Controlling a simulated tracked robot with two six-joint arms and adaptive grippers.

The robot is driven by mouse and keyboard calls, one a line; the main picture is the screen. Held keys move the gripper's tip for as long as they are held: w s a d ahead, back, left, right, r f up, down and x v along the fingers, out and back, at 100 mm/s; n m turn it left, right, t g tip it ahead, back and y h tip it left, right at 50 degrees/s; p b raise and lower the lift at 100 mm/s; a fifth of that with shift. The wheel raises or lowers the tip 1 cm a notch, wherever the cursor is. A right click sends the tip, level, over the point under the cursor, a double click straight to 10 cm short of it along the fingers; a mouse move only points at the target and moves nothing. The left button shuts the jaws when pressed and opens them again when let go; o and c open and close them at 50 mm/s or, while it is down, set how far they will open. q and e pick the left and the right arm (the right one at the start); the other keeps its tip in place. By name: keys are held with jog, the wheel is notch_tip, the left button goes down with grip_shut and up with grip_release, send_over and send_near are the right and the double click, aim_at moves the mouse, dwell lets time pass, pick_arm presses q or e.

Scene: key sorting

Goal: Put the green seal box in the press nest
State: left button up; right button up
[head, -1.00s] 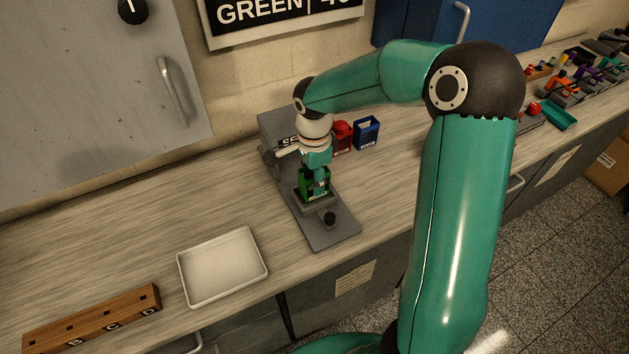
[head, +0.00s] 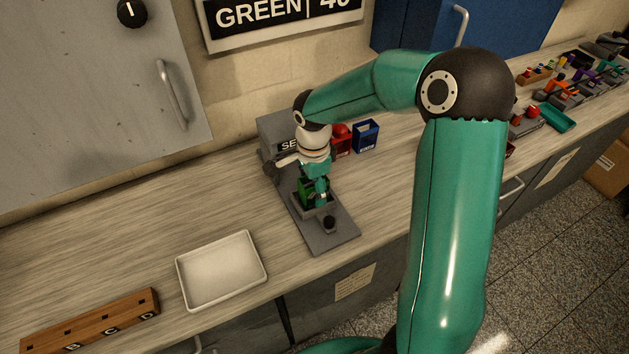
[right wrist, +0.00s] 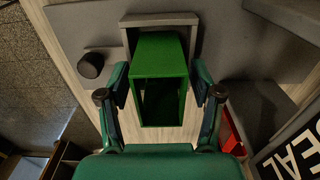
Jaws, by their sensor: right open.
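The green seal box (head: 305,188) is in the nest (head: 302,211) of the grey press (head: 330,236), partly hidden by my right gripper (head: 319,185). In the right wrist view the green box (right wrist: 160,52) shows an open hollow side toward me, and its far end sits inside the grey nest frame (right wrist: 128,36). My right gripper (right wrist: 160,95) is open, with one finger on each side of the box. Gaps show between the fingers and the box near the fingertips. My left gripper is not in view.
Red (head: 342,142) and blue (head: 366,135) boxes stand behind the press at right. A black knob (head: 329,223) is on the press base in front of the nest. An empty white tray (head: 222,297) and a lettered wooden rack (head: 90,322) lie left. Bench between is clear.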

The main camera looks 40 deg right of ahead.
notch_tip(320, 180, up, 12)
jog(key=shift+r, duration=0.15)
dwell(0.4)
dwell(0.3)
